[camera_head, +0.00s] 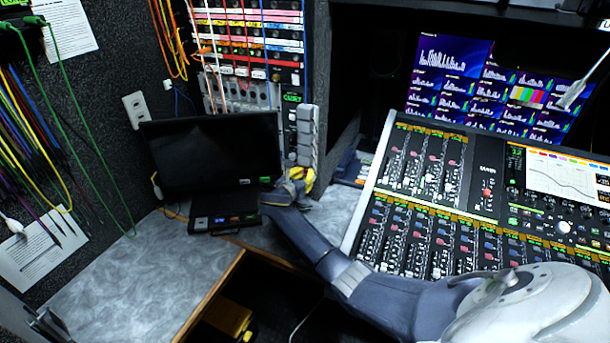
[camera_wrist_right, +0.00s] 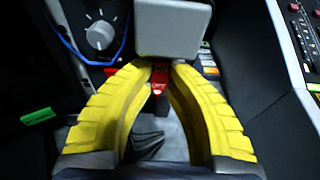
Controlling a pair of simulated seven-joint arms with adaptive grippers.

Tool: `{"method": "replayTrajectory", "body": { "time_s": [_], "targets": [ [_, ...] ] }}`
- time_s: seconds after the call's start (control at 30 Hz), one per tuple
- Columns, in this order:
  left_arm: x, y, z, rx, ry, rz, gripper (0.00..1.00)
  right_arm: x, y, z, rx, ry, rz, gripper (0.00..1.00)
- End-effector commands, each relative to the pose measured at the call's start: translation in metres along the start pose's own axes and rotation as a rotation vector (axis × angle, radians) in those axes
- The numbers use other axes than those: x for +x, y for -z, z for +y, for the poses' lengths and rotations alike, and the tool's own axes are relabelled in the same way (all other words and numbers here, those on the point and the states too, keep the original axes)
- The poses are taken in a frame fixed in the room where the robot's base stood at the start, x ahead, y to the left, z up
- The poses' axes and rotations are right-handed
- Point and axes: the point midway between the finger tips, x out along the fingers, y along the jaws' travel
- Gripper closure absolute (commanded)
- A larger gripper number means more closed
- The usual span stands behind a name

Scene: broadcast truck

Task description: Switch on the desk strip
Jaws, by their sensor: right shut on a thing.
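The desk strip (camera_head: 304,130) stands upright right of the dark monitor in the head view, with several grey plugs down its front. My right gripper (camera_head: 297,178) is at its lower end. In the right wrist view a grey plug (camera_wrist_right: 172,28) sits above the yellow fingertips. My right gripper (camera_wrist_right: 160,72) has its fingertips closed around a small red switch (camera_wrist_right: 159,77) just below that plug. The fingers partly hide the switch, so I cannot tell its position. My left gripper is not seen.
A dark monitor (camera_head: 212,150) stands just left of the gripper. The mixing console (camera_head: 470,200) lies to the right, beside my right arm. A grey knob (camera_wrist_right: 100,35) and blue cable are close in the wrist view. The grey desk (camera_head: 130,290) is clear at front left.

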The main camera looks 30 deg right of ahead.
Motion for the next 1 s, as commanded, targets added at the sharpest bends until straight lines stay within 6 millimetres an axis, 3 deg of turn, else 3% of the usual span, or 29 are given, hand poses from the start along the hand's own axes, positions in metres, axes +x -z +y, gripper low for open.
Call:
{"method": "replayTrajectory", "body": {
  "time_s": [0.27, 0.3, 0.47, 0.77, 1.0],
  "targets": [
    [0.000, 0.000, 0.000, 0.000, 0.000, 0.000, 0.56, 0.001, -0.002, -0.001, 0.001, 0.001, 0.000, 1.00],
    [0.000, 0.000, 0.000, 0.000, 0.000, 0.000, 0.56, 0.001, -0.002, -0.001, 0.001, 0.001, 0.000, 0.78],
    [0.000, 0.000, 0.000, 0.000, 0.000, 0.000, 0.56, 0.001, -0.001, 0.000, 0.000, 0.001, 0.000, 0.59],
    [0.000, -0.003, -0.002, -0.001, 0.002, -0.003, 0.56, -0.001, 0.000, 0.000, 0.000, 0.000, 0.001, 0.58],
    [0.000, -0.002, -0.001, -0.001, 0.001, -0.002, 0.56, -0.028, 0.001, 0.001, 0.003, -0.002, 0.002, 0.58]
  ]
}}
